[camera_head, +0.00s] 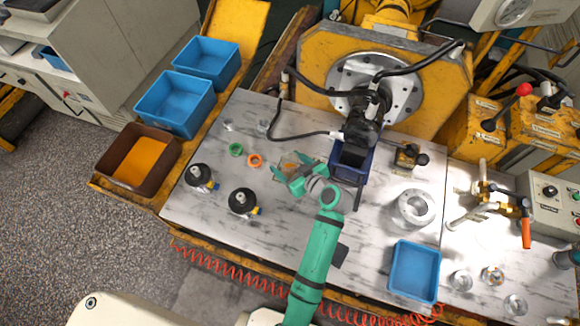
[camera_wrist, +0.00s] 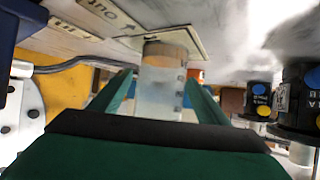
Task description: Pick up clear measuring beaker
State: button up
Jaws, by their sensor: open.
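The clear measuring beaker (camera_wrist: 161,92) stands between my gripper's fingers in the wrist view, which appears upside down. It looks translucent, with an orange-brown band at its base end, on a pale plate lettered "Out" (camera_wrist: 119,14). In the head view, the beaker (camera_head: 289,165) is a small yellowish patch partly hidden by my green gripper (camera_head: 291,169). My gripper is open, one finger on each side of the beaker. It also shows in the wrist view (camera_wrist: 159,82). I cannot tell whether either finger touches the beaker.
A dark blue bin (camera_head: 351,163) is close right of my gripper. Green (camera_head: 236,149) and orange (camera_head: 254,160) rings lie to the left. Two black-topped bottles (camera_head: 243,202) stand nearer the front left. A metal ring (camera_head: 414,207) and blue tray (camera_head: 414,271) are to the right.

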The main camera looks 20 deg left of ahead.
jog(key=shift+x, duration=1.15)
jog(key=shift+a+f, duration=0.1)
jog(key=shift+a, duration=0.2)
jog(key=shift+d, duration=0.15)
jog(key=c, duration=1.2)
